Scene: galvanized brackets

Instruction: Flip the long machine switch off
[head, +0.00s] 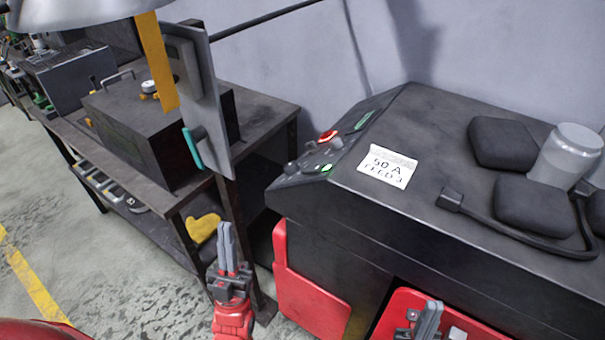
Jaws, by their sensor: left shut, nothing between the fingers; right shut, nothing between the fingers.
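A long black machine (340,215) stands at the right. Its sloped control panel at the left end carries a red knob (327,137), a lit green button (326,168) and a small dark knob or lever (291,168). I cannot tell for certain which of these is the switch, or its position. My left gripper (226,230) is shut and empty, pointing up, below and left of the panel and apart from it. My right gripper (432,309) is shut and empty at the bottom, in front of the machine's red lower part.
A paper label (387,167), dark pads (503,143), a grey cylinder (566,155) and a black cable lie on the machine top. A workbench (262,110) at left holds a dark box (150,135). A grey plate (208,100) with a teal handle stands before it.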

